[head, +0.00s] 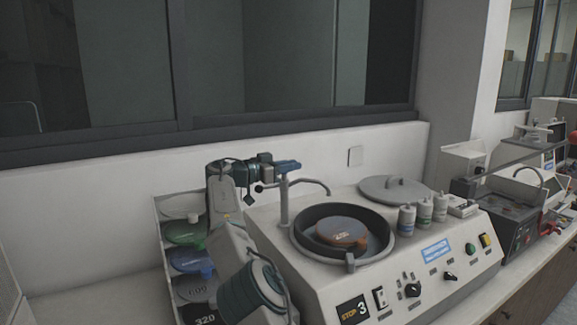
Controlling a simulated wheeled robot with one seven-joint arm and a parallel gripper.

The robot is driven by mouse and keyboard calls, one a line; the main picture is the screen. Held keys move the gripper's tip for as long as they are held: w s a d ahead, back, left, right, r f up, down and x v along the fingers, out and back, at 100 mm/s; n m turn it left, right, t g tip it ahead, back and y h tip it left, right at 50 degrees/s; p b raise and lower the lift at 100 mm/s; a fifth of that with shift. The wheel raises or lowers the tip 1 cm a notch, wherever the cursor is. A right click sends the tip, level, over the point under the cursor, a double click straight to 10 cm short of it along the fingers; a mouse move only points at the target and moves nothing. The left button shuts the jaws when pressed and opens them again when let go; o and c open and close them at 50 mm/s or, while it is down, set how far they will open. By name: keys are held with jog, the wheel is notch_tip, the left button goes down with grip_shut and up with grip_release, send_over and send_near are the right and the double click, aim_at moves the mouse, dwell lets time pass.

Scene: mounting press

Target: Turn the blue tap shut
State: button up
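The blue tap (291,166) is a small blue handle on top of the grey upright water pipe, behind the round bowl of the grinding machine. The pipe's spout (318,184) bends right over the bowl. My gripper (273,165) is at the left end of the blue tap, level with it and pointing right. It looks very near or touching; I cannot tell which. The fingers are small and dark, partly merged with the tap, so their opening cannot be made out.
The grinding machine (335,290) has a bowl (301,238) with an orange-brown disc (342,233). A grey lid (394,190) and several white bottles (407,218) stand to the right. A rack of coloured discs (163,225) stands left, beside my arm. The wall is close behind.

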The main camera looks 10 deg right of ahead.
jog(key=shift+o, duration=0.5)
jog(key=shift+w+d+f, duration=0.1)
jog(key=shift+d+f, duration=0.05)
jog(key=b, duration=0.2)
jog(key=n+t+b, duration=0.1)
jog(key=b, duration=0.1)
jog(key=shift+a+f+t+y, duration=0.15)
jog(key=shift+a+t+y, duration=0.05)
jog(key=shift+t+y, duration=0.1)
jog(key=n+t+y+b, duration=0.1)
jog(key=b, duration=0.3)
jog(key=n+t+b, duration=0.1)
jog(key=t+b, duration=0.1)
jog(key=b, duration=0.2)
jog(key=shift+w+n+t+y, duration=0.2)
jog(key=shift+n+t+y, duration=0.1)
jog(key=shift+y, duration=0.1)
